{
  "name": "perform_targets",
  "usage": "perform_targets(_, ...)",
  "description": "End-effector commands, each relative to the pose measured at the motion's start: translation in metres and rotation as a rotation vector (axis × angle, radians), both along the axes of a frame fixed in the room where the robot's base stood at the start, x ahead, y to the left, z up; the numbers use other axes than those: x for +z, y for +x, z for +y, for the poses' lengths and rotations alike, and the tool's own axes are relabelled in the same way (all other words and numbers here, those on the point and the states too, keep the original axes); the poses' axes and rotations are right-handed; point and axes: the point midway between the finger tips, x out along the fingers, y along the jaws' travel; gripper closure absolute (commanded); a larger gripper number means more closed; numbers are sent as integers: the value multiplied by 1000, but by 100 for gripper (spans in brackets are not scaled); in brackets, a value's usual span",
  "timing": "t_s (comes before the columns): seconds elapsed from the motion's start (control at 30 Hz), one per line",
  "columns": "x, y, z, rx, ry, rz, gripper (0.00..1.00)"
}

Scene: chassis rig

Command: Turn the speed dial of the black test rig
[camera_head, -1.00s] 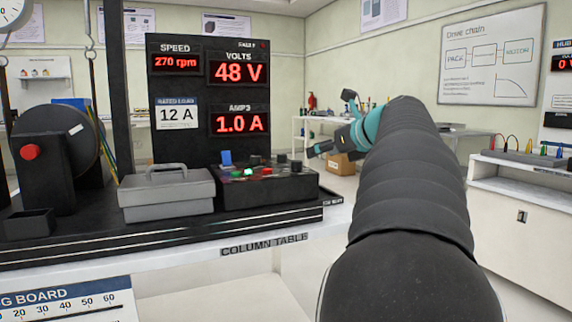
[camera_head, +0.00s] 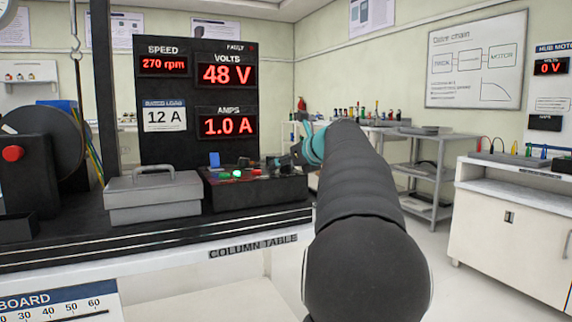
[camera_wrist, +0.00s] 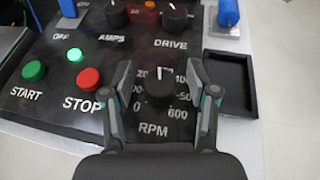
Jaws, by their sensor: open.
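The black test rig has a display panel (camera_head: 197,100) reading 270 rpm, 48 V and 1.0 A, with a control box (camera_head: 262,191) at its foot. In the wrist view the speed dial (camera_wrist: 159,88) is a black knob with a white pointer line, above the label RPM and ringed by a scale up to 600. My gripper (camera_wrist: 160,80) is open, one finger on each side of the knob, with visible gaps; I cannot tell its height over the panel. In the head view my gripper (camera_head: 282,160) is small at the box's right end, partly hidden by my arm.
The green START button (camera_wrist: 34,70) and red STOP button (camera_wrist: 89,79) lie left of my gripper. The AMPS knob (camera_wrist: 117,14) and DRIVE knob (camera_wrist: 174,18) are above it. A black tray (camera_wrist: 231,83) is close on the right. A grey toolbox (camera_head: 153,197) stands beside the control box.

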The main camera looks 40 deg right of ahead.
Motion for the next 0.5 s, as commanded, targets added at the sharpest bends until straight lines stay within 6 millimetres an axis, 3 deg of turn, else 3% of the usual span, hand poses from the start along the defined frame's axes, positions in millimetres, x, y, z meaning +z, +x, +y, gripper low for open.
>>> perform_targets(0.1,0,0,0,0,0,0,44)
perform_targets(0.33,0,0,0,0,0,0,100)
perform_targets(0.5,0,0,0,4,1,1,100)
